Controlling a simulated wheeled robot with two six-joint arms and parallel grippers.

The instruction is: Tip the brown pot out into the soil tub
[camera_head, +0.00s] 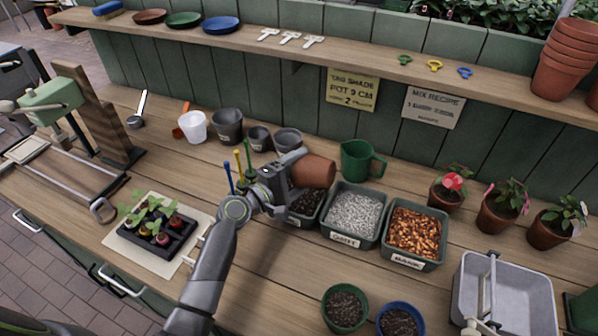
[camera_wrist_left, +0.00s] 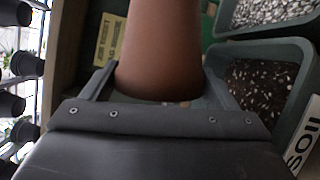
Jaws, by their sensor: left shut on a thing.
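The brown pot (camera_head: 315,171) is held tilted on its side by my left gripper (camera_head: 289,178), just above the back of the soil tub (camera_head: 311,224). The soil tub holds dark soil and is partly hidden by my gripper. In the left wrist view the pot (camera_wrist_left: 160,45) stands between the fingers of my left gripper (camera_wrist_left: 158,98), and the soil tub (camera_wrist_left: 309,75) with its label is at the right. I cannot see inside the pot. My right gripper is not in view.
A tub of white grit (camera_head: 343,239) and a bark tub (camera_head: 413,262) stand right of the soil tub. Coloured sticks (camera_head: 238,165) stand left of my gripper. Plants and a grey trug (camera_head: 535,307) are at right.

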